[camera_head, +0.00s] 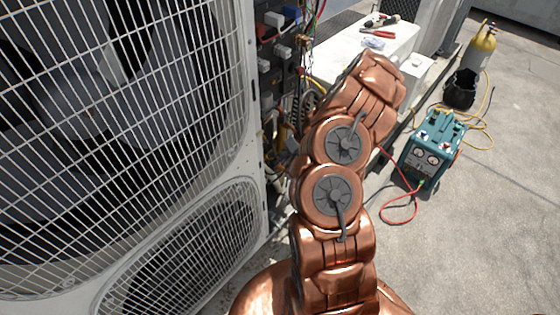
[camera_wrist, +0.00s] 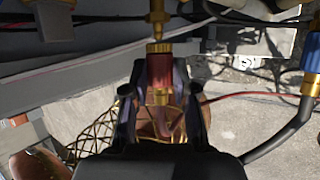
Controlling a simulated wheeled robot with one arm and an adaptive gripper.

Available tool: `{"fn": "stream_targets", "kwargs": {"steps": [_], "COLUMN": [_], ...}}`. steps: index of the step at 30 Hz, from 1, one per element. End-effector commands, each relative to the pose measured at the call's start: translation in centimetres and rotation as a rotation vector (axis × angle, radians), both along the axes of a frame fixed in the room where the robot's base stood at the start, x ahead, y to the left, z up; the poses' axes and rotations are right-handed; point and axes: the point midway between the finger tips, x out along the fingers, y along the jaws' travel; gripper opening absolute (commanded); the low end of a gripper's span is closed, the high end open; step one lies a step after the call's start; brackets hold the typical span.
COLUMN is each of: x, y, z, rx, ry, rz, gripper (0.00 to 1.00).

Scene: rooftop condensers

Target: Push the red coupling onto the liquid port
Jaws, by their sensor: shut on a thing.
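In the wrist view the red coupling (camera_wrist: 159,72), with brass ends, stands between the black fingers of my gripper (camera_wrist: 160,80), which are shut on it. A brass port (camera_wrist: 157,18), which looks like the liquid port, comes down from above in line with the coupling. The coupling's upper brass end meets or nearly meets it; I cannot tell whether it is seated. A blue coupling (camera_wrist: 312,65) on a black hose is at the right edge. In the head view my copper arm hides the gripper, coupling and port.
The condenser (camera_head: 245,130) with its fan grilles fills the left, its wiring open beside my arm. A teal machine (camera_head: 432,145) with gauges and a red hose (camera_head: 400,221) stands on the right.

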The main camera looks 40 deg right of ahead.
Motion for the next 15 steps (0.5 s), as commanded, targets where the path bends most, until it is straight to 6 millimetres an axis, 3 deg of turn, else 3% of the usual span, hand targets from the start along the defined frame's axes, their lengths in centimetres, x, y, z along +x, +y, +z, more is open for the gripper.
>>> {"fn": "stream_targets", "kwargs": {"steps": [15], "x": [0.61], "y": [0.14], "z": [0.04], "rx": [0.0], "ry": [0.0], "rz": [0.0], "gripper": [0.0]}}
